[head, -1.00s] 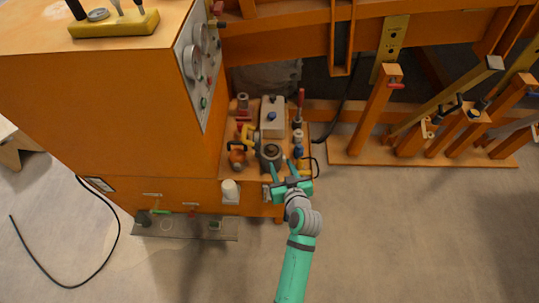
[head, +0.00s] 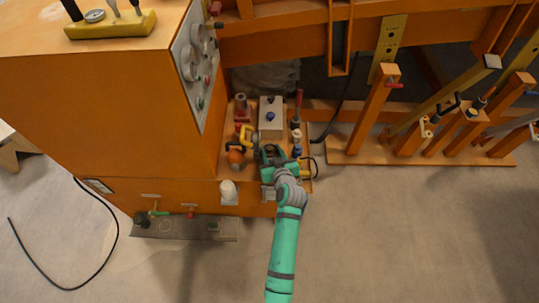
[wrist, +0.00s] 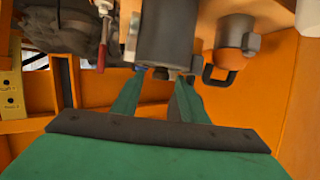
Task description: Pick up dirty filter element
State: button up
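No part is clearly recognisable as the dirty filter element. A dark grey cylinder (wrist: 166,38) hangs straight ahead in the wrist view, with small fittings under it. My gripper (wrist: 160,82) has its two green fingers apart, with the tips at the cylinder's lower end; I cannot tell whether they touch it. In the head view my gripper (head: 276,158) is over the front of the crowded orange shelf and hides most of the cylinder. A white cylinder (head: 228,190) stands on a small ledge to the left of my gripper.
An orange round body (wrist: 234,34) with a black handle is close on the cylinder's right. A tool tray (head: 184,227) is low at the left.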

jog(key=shift+a, duration=0.15)
jog(key=shift+s+d, duration=0.1)
jog(key=shift+d, duration=0.2)
grip_shut()
jog(key=shift+a, duration=0.15)
